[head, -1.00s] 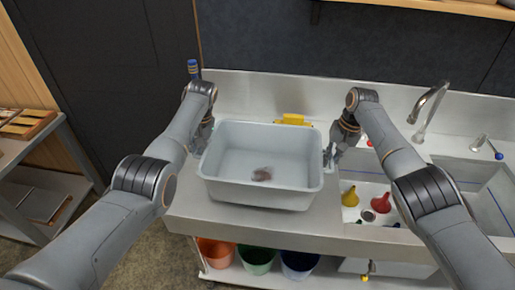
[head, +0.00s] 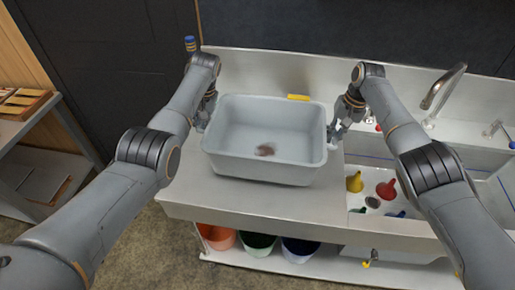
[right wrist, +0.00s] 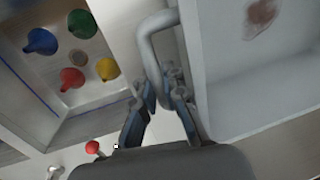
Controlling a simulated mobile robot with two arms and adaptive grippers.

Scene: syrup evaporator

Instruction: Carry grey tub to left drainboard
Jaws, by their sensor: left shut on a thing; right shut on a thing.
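The grey tub (head: 265,172) is over the left drainboard (head: 190,195) in the head view, with a small brown patch (head: 265,150) on its inside floor. I cannot tell whether its base touches the metal. My left gripper (head: 203,122) is at the tub's left end, shut on it; its fingertips are mostly hidden. My right gripper (head: 335,130) is at the right end. In the right wrist view its fingers (right wrist: 162,95) are shut on the tub's looped handle (right wrist: 152,45), beside the tub wall (right wrist: 200,70).
A sink basin right of the drainboard holds a yellow funnel (head: 354,183), a red funnel (head: 387,189) and others. A faucet (head: 440,90) stands behind it. A yellow object (head: 298,97) is behind the tub. Orange, green and blue buckets sit on the shelf below.

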